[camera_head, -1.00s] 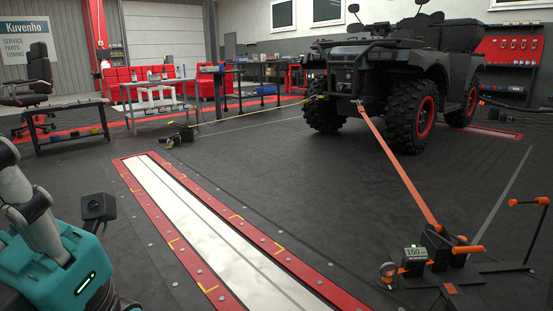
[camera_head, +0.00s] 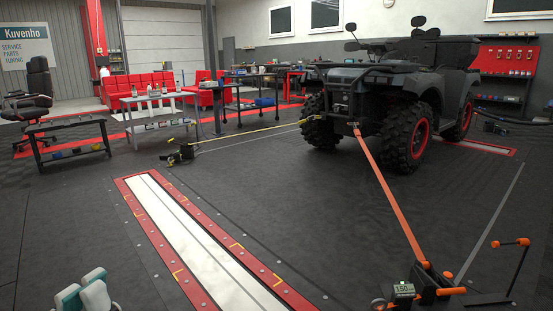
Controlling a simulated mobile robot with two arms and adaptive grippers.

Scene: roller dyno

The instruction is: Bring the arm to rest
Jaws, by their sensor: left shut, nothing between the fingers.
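My left gripper (camera_head: 83,288) shows at the bottom left edge of the head view. The rest of my left arm is out of the picture. My right gripper is not in view.
A red-edged roller strip (camera_head: 202,269) runs along the floor. A black quad bike (camera_head: 382,85) stands behind it, with an orange strap (camera_head: 388,195) running to a floor anchor with a display (camera_head: 403,290). Low bench (camera_head: 75,126) and trolley stand left.

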